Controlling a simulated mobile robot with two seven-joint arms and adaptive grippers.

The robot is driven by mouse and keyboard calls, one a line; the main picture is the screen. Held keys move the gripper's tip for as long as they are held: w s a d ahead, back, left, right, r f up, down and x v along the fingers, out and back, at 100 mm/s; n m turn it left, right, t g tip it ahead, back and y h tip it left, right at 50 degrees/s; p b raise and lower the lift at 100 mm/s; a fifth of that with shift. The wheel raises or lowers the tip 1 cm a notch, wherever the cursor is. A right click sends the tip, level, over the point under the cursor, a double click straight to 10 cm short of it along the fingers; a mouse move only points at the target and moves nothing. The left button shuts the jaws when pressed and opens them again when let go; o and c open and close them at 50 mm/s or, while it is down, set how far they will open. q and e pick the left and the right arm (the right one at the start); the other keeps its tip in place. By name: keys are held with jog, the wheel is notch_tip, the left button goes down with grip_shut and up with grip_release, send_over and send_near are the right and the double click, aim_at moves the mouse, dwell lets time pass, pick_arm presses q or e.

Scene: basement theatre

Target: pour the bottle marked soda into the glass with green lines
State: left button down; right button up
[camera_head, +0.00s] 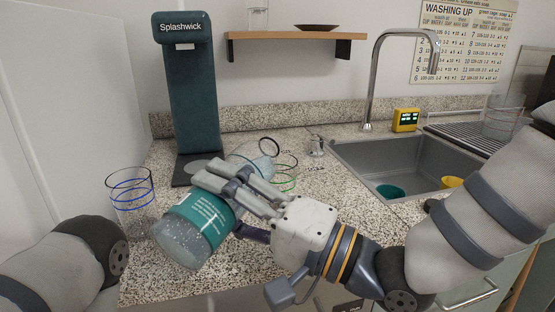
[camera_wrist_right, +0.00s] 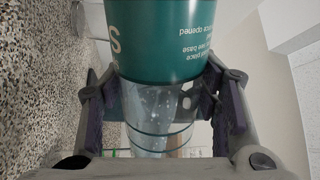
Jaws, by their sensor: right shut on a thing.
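My right gripper (camera_head: 232,178) is shut on a clear bottle (camera_head: 178,243) with a teal label. The bottle is strongly tilted, its base toward the lower left and its other end toward the upper right. In the right wrist view the fingers flank the bottle (camera_wrist_right: 150,45); a large "S" shows on the label, but the full word is cut off. The glass with green lines (camera_head: 287,185) stands on the counter just beyond the gripper, partly hidden by it. A dark ring (camera_head: 269,147), perhaps the bottle's mouth, is by its upper left rim. I cannot make out any stream. My left gripper is out of view.
A glass with blue lines (camera_head: 131,190) stands at the left. The Splashwick dispenser (camera_head: 193,95) stands behind the bottle. A sink (camera_head: 405,165) with cups inside is at the right, under a tall faucet (camera_head: 372,80). A shelf (camera_head: 295,36) hangs above.

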jog(key=shift+r, duration=0.35)
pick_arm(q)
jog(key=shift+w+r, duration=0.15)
pick_arm(e)
jog(key=shift+m, duration=0.3)
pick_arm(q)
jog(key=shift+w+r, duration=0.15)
pick_arm(e)
jog(key=shift+r, duration=0.2)
pick_arm(q)
jog(key=shift+p, duration=0.3)
pick_arm(e)
jog(key=shift+r, duration=0.1)
jog(key=shift+r, duration=0.2)
jog(key=shift+w+f+m, duration=0.1)
jog(key=shift+f+m, duration=0.05)
jog(key=shift+m, duration=0.25)
jog(key=shift+r, duration=0.25)
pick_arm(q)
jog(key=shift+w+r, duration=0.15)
pick_arm(e)
jog(key=shift+f, duration=0.2)
